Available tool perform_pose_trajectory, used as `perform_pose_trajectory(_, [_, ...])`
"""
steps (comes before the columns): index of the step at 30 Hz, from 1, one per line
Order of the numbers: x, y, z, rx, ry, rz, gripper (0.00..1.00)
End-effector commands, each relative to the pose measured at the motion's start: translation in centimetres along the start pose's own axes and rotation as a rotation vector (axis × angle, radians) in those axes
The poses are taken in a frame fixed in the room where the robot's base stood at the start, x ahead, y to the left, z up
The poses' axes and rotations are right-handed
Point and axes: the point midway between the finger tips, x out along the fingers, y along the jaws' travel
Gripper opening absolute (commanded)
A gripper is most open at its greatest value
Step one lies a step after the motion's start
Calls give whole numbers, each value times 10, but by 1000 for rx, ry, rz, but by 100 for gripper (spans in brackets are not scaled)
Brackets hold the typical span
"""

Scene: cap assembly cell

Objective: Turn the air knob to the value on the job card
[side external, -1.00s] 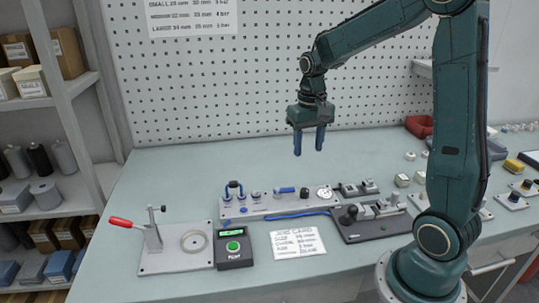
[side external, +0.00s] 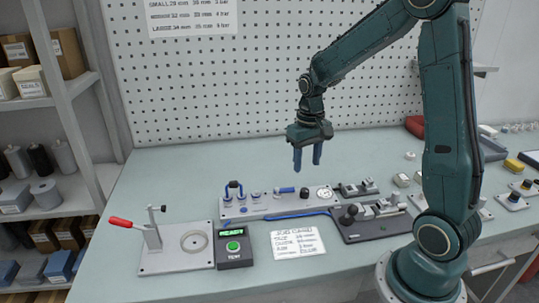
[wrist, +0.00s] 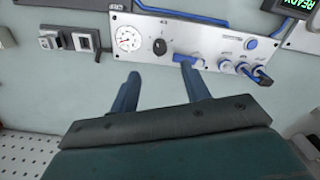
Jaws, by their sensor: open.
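The air knob (side external: 304,193) is small and black, on a grey panel (side external: 262,209) beside a round white gauge (side external: 324,192). In the wrist view the knob (wrist: 159,46) stands between the gauge (wrist: 127,39) and a blue handle (wrist: 187,60). The needle reading is too small to tell. My gripper (side external: 307,168) is open and empty, above and behind the panel, fingers pointing down. In the wrist view its fingers (wrist: 160,76) are spread, with the knob between and beyond their tips, not touched. The job card (side external: 297,243) lies in front of the panel; its values are too blurred to read.
A test box (side external: 234,252) with a lit green READY display and a red-handled clamp fixture (side external: 175,258) stand left of the card. A dark fixture plate (side external: 375,228) sits right of it.

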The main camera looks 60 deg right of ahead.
Motion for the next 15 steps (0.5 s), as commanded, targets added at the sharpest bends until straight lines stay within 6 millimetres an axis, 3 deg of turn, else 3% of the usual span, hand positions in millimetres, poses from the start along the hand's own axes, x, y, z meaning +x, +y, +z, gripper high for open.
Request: perform_pose_trajectory(15, [75, 0, 1, 0, -4, 0, 47])
